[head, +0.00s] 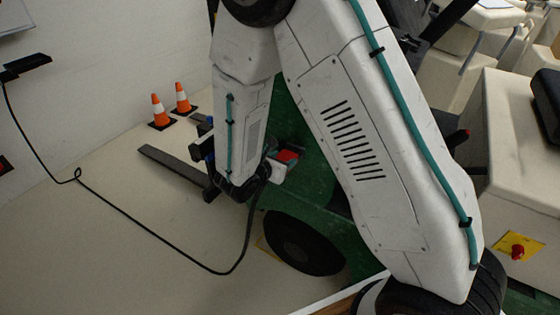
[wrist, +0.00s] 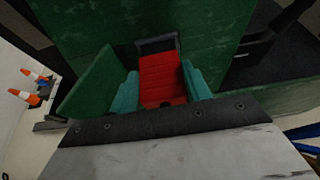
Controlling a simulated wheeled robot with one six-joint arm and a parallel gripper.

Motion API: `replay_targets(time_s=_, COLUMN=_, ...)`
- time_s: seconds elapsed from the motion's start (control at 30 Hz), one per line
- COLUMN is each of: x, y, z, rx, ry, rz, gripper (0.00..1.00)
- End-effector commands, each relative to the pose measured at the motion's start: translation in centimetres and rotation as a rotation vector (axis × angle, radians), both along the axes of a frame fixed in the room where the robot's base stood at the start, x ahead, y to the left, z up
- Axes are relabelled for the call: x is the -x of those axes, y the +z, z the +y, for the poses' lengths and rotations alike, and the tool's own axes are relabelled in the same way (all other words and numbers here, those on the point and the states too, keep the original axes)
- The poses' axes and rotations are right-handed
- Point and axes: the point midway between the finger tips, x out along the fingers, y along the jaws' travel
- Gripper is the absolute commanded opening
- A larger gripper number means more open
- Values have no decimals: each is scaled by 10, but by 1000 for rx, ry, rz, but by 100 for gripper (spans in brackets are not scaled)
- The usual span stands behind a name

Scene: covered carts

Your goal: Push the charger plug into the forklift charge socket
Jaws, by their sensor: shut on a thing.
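The red charger plug (wrist: 160,78) is between the two teal fingers of my gripper (wrist: 165,92), which is shut on it. The plug's far end is close in front of the dark grey frame of the charge socket (wrist: 157,45) on the green forklift (wrist: 90,20); I cannot tell whether it has entered. A green flap (wrist: 95,82) stands open left of the socket. In the head view a bit of red plug (head: 288,156) shows at the forklift's side, beside my gripper (head: 278,165). My arm and wrist hide most of the socket there.
A black cable (head: 150,232) runs from the wall unit (head: 26,64) along the floor up to my gripper. Two orange cones (head: 158,110) stand by the wall near a fork (head: 175,168). Beige carts (head: 500,150) stand on the right. Floor at the left is clear besides the cable.

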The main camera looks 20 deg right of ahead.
Motion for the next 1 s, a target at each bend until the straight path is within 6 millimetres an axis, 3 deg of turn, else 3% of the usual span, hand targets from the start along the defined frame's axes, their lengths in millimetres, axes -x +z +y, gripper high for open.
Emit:
replay_targets(time_s=0.87, x=-13, y=0, z=-18, rx=0, ry=-1, rz=0, gripper=17)
replay_targets(time_s=0.9, x=-13, y=0, z=-18, rx=0, ry=0, rz=0, gripper=56)
replay_targets(time_s=0.97, x=-13, y=0, z=-18, rx=0, ry=0, rz=0, gripper=73)
replay_targets(time_s=1.0, x=-13, y=0, z=-18, rx=0, ry=0, rz=0, gripper=73)
